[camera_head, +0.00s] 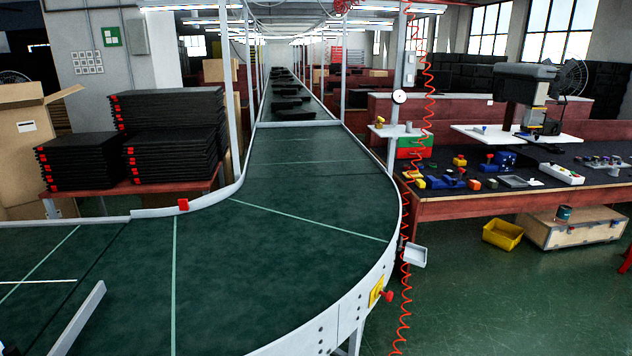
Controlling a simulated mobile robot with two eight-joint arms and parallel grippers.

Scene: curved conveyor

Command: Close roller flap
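The curved conveyor (285,265) has a dark green belt with pale lines and a light metal side rail. It runs from the lower left, bends, and goes away to the back. A pale grey metal bar (80,318) stands up at a slant at the lower left, in front of the belt. It may be an edge of the roller flap, but I cannot tell for sure, and its lower end is cut off by the frame. Neither of my grippers is in view.
Stacks of black trays (172,140) stand on a red table behind the belt. An open cardboard box (30,150) is at far left. A workbench (500,205) with small parts is at right, with a yellow bin (503,235) on the floor. A red coiled hose (405,285) hangs beside the conveyor.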

